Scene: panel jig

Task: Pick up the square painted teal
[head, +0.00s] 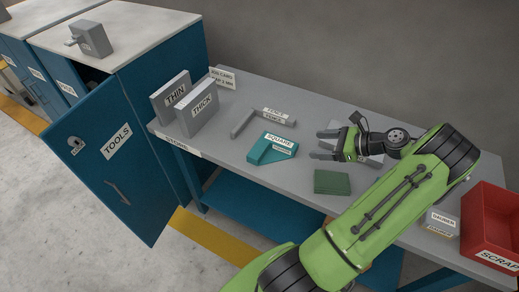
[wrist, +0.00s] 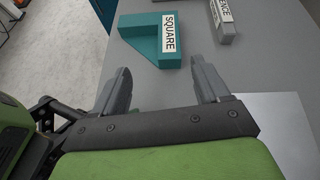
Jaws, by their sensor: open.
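The teal square (head: 270,149) lies on the grey bench, left of my gripper in the head view. It is an angled piece with a white label reading SQUARE. In the wrist view the teal square (wrist: 155,38) lies beyond my fingertips, apart from them. My gripper (head: 325,144) is open and empty, with its fingers pointing left toward the square. In the wrist view the two grey fingers of my gripper (wrist: 165,85) stand wide apart with bare bench between them.
A grey fence piece (head: 262,118) lies behind the square. THIN (head: 172,98) and THICK (head: 198,110) blocks stand at the bench's left. A green block (head: 332,182) lies in front of my gripper. A red scrap bin (head: 492,225) stands at right. The blue cabinet's door (head: 112,165) hangs open.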

